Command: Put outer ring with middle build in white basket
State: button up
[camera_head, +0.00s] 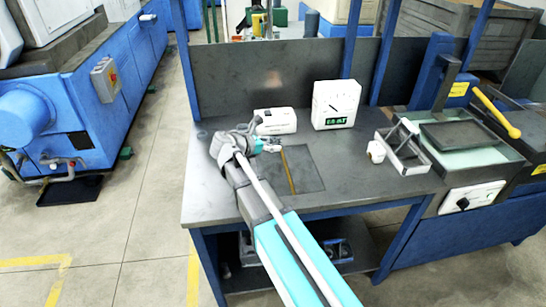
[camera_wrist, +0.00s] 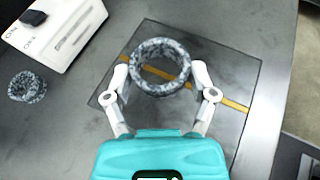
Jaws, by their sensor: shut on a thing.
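A grey mottled ring (camera_wrist: 160,67) sits between the two white fingers of my gripper (camera_wrist: 161,80) in the wrist view. The fingers are shut on its outer sides, over a dark square plate (camera_wrist: 225,75) with a yellow stripe. How high the ring is above the plate is unclear. A second, smaller-looking mottled ring (camera_wrist: 26,87) lies on the grey table to the left. In the head view my gripper (camera_head: 272,145) is over the table, and the held ring is too small to make out.
The table's front left (camera_head: 205,200) is clear.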

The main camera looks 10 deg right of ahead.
jog(key=w+f+b, duration=0.2)
jog(key=w+f, duration=0.1)
jog(key=w+d+f+b, duration=0.1)
jog(key=w+f+b, duration=0.2)
jog(key=shift+w+d, duration=0.15)
jog(key=shift+w, duration=0.05)
jog(key=shift+b, duration=0.3)
jog(key=shift+w+d+f+b, duration=0.1)
jog(key=shift+w+f+b, duration=0.25)
jog(key=shift+f+b, duration=1.6)
jog(key=shift+f, duration=0.05)
jog(key=shift+f, duration=0.15)
jog(key=o, duration=1.2)
